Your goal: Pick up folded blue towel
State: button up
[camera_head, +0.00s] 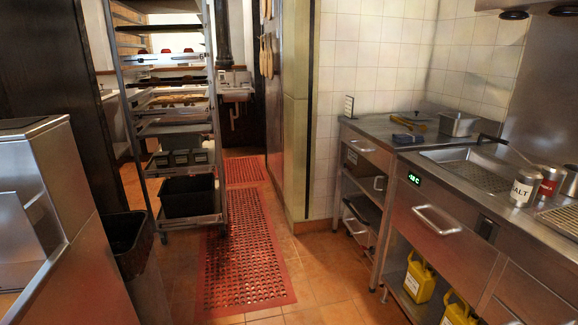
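My gripper is not in view, and no part of my arm shows near the towel.
A steel pan (458,124) stands behind the towel, and a salt shaker (524,187) stands farther right. Drawer handles (437,220) stick out from the counter front. A tall tray rack (218,150) and a bin (128,245) stand left. The floor with red mats (240,262) is clear.

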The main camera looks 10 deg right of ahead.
aim_at(413, 137)
jog(key=i, duration=1.85)
